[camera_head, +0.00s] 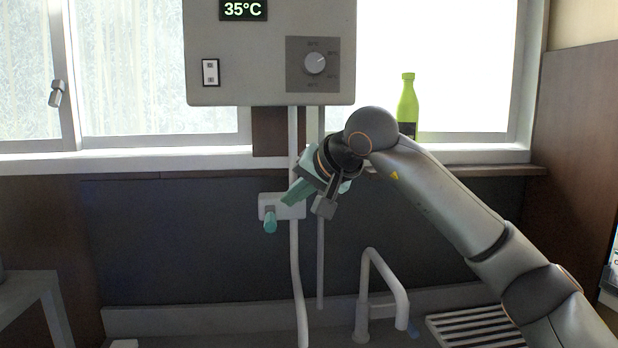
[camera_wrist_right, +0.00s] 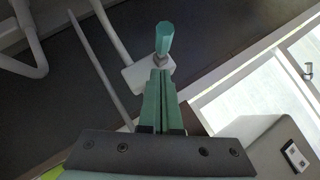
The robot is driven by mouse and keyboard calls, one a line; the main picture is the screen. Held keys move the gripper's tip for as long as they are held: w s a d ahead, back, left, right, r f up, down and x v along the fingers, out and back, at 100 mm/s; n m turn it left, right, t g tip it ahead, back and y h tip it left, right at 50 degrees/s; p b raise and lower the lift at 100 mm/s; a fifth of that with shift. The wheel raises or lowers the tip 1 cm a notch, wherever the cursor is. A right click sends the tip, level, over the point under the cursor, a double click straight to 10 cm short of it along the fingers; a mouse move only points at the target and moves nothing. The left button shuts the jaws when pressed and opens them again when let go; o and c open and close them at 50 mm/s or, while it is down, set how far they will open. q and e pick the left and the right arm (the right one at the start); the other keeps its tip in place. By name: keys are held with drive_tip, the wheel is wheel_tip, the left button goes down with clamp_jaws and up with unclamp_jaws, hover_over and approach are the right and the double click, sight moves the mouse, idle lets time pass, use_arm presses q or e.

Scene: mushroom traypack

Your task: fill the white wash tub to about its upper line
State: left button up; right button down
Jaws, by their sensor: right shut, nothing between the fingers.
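The white wash tub is not recognisable in either view. A wall valve (camera_head: 282,207) with a teal handle (camera_head: 270,222) sits on the pipe below the water heater (camera_head: 270,85). The handle also shows in the right wrist view (camera_wrist_right: 164,38), just beyond my fingertips. My right gripper (camera_head: 290,198) is shut and empty, its teal fingers pressed together, close to the valve; I cannot tell whether it touches. The fingers also show in the right wrist view (camera_wrist_right: 160,75). A white curved spout (camera_head: 385,270) stands below right; no water shows. My left gripper is not in view.
The heater's display (camera_head: 243,9) reads 35°C, beside a dial (camera_head: 315,63) and a switch (camera_head: 210,72). A green bottle (camera_head: 407,100) stands on the windowsill behind my right arm. A slatted rack (camera_head: 475,328) lies at lower right. A grey stand (camera_head: 40,290) is at left.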

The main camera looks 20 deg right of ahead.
sight(270, 218)
drive_tip(key=shift+w+a+f, duration=0.15)
drive_tip(key=shift+a+f, duration=0.75)
drive_tip(key=shift+f, duration=0.25)
use_arm(q)
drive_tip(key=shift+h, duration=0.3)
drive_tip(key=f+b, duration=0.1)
drive_tip(key=b, duration=0.1)
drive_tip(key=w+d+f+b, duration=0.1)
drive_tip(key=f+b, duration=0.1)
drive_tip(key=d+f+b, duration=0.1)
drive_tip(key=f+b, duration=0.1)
drive_tip(key=b, duration=0.1)
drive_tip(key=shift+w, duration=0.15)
use_arm(e)
drive_tip(key=f, duration=0.1)
drive_tip(key=f+t, duration=0.2)
drive_tip(key=f, duration=0.1)
drive_tip(key=shift+s+a+n, duration=0.1)
drive_tip(key=shift+s+n, duration=0.2)
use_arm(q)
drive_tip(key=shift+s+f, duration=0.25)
use_arm(e)
drive_tip(key=shift+t, duration=0.3)
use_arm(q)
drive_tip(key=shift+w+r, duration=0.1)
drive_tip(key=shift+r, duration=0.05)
use_arm(e)
drive_tip(key=shift+r, duration=0.15)
idle(0.4)
